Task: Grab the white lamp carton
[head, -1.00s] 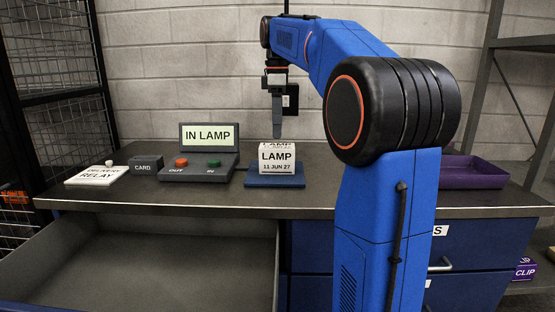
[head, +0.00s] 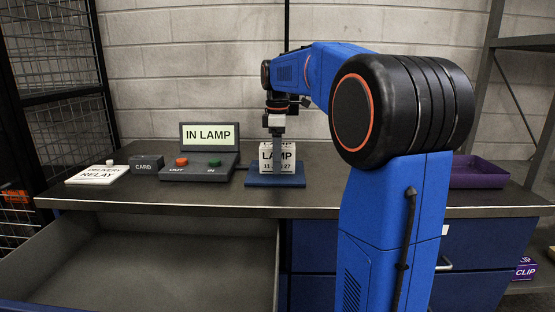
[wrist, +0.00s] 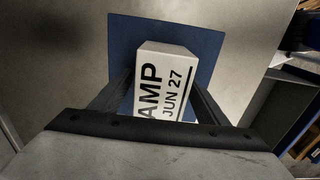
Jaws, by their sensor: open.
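The white lamp carton (head: 291,163), printed "LAMP" and a date, sits on a dark blue pad (head: 256,180) on the bench. In the wrist view the carton (wrist: 166,62) stands between my two fingers, with the blue pad (wrist: 208,48) under it. My gripper (head: 277,165) points down and overlaps the carton in the head view, one finger hiding part of its label. In the wrist view my gripper (wrist: 162,88) is open, with a finger on each side of the carton. Whether either finger touches it I cannot tell.
A console (head: 208,172) with a screen reading "IN LAMP" and red and green buttons stands left of the pad. A dark "CARD" box (head: 146,164) and a white "DELIVERY RELAY" box (head: 97,174) are further left. A purple tray (head: 480,172) is at right. An open drawer (head: 140,265) juts out in front.

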